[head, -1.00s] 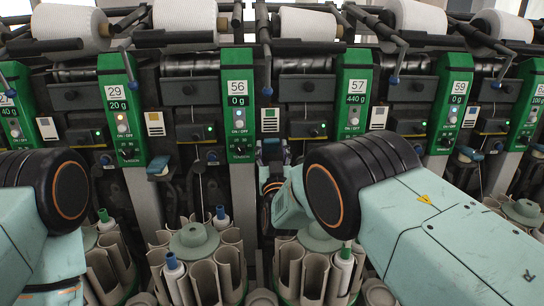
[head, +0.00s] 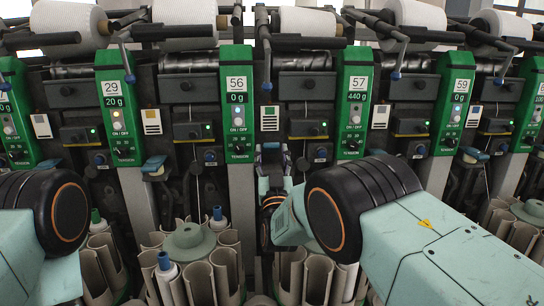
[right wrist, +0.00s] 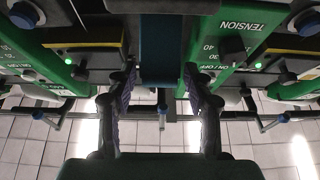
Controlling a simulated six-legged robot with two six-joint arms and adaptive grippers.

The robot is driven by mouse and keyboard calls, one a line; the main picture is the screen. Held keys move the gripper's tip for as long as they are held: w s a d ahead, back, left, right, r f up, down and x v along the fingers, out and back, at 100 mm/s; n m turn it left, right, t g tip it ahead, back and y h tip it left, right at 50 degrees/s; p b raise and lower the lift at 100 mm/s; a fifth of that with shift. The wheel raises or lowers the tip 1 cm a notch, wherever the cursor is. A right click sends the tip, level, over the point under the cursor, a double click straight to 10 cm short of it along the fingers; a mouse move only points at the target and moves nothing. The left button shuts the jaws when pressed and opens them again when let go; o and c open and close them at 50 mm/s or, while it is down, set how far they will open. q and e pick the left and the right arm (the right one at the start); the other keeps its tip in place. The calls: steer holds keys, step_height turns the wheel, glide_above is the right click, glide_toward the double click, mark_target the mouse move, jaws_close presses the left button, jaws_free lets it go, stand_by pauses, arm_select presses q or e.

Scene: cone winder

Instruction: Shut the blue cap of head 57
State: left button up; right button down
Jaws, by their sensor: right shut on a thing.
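Head 57 (head: 357,88) has a green panel right of the middle in the head view. My right gripper (head: 273,160) is in front of the machine, low between the panels of heads 56 and 57. In the right wrist view, a dark teal-blue piece, the blue cap (right wrist: 164,62), lies between the two fingers of my right gripper (right wrist: 160,78), which are shut on it.
Head 56 (head: 237,88) stands left of the gripper, head 59 (head: 458,88) to the right. Other blue caps show at the left (head: 154,166) and right (head: 474,155). Tube holders (head: 187,240) with several tubes stand below. A tension knob (right wrist: 232,47) is close to the right finger.

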steer(key=c, duration=0.6)
jaws_free()
steer(key=shift+w+f, duration=0.1)
steer(key=shift+f, duration=0.05)
step_height(320, 180, up, 10)
steer(key=shift+r, duration=0.1)
